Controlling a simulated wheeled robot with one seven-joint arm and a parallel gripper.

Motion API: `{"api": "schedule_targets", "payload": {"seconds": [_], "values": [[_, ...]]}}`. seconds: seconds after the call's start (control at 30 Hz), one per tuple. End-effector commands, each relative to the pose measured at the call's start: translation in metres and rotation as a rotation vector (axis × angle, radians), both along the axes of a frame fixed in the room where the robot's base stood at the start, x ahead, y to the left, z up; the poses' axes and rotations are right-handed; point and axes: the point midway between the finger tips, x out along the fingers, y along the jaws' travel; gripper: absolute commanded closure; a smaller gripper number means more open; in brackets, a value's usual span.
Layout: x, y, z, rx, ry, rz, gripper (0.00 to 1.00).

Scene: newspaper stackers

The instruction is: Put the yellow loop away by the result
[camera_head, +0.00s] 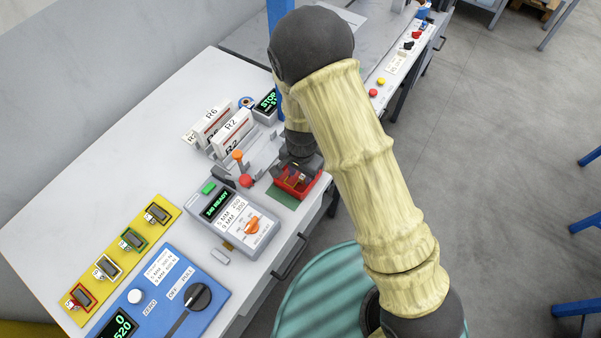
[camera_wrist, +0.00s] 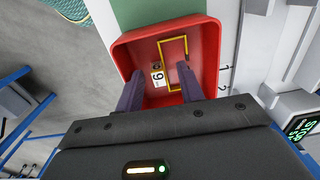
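A thin yellow rectangular loop (camera_wrist: 185,52) lies in a red tray (camera_wrist: 212,48), with a small white tag (camera_wrist: 158,75) marked with one digit, a 9 or a 6, beside it. My gripper (camera_wrist: 158,82) is over the tray, its two dark fingers apart with the tag and part of the loop between them; nothing is clearly gripped. In the head view my gripper (camera_head: 298,165) hides part of the red tray (camera_head: 299,190). A grey tester (camera_head: 230,222) has a green display that seems to read "340 READY". A blue device (camera_head: 180,290) shows "0" and "520".
A yellow rack (camera_head: 120,255) at lower left holds several small framed loops. White upright holders (camera_head: 232,130) marked R2 and R6 stand behind the tray. A display (camera_head: 268,101) reads STOP. An orange-topped lever (camera_head: 238,155) stands close left of my gripper. The white table's left part is bare.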

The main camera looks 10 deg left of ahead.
Motion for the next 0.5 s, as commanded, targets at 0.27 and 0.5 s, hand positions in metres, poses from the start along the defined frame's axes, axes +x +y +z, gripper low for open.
{"api": "schedule_targets", "payload": {"seconds": [0.27,0.5], "values": [[0.0,0.0,0.047,0.003,-0.004,0.002,0.62],[0.0,-0.001,0.094,0.003,-0.003,0.002,0.62]]}}
